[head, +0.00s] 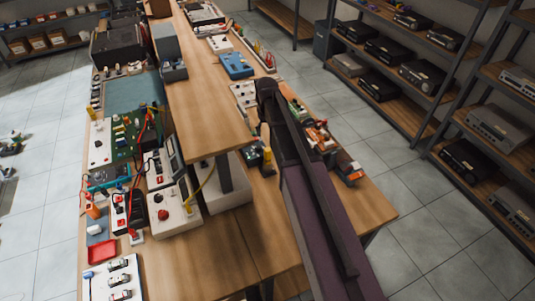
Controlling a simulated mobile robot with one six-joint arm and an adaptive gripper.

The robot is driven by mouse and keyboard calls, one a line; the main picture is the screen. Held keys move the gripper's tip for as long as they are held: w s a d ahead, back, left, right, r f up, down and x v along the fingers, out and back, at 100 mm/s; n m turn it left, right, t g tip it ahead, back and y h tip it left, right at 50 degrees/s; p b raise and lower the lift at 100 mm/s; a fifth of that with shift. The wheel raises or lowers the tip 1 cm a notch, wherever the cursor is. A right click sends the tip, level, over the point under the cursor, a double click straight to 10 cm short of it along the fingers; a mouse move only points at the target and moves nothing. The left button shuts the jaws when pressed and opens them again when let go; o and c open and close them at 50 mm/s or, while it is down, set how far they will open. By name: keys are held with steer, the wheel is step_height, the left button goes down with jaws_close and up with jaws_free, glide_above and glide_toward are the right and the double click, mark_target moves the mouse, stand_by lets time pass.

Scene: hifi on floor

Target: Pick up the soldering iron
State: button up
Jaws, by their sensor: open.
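I cannot pick out the soldering iron for sure in the head view. A small dark block with a yellow upright part (267,158) stands on the bench just left of my arm, and I cannot tell what it is. Another slim yellow piece (147,111) stands by the green circuit board (123,140) at the left, among red and black leads. My dark purple arm rises from the bottom right and crosses the right part of the bench. My gripper's fingers do not show, and the arm hides part of the bench behind it.
The wooden bench (265,232) has a raised shelf (205,95) along its middle. Meters, leads and a red tray (102,252) crowd its left side. A blue device (236,66) sits farther back. Racks with black units (385,50) stand at the right. Tiled floor (400,205) lies clear between.

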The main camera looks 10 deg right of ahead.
mark_target(268, 149)
steer(key=shift+w, duration=0.25)
step_height(268, 149, down, 8)
steer(key=b, duration=0.8)
steer(key=shift+f+b, duration=0.2)
steer(key=shift+b, duration=0.15)
stand_by(0.6)
steer(key=shift+d+f+b, duration=0.2)
steer(key=shift+f+b, duration=2.4)
jaws_close()
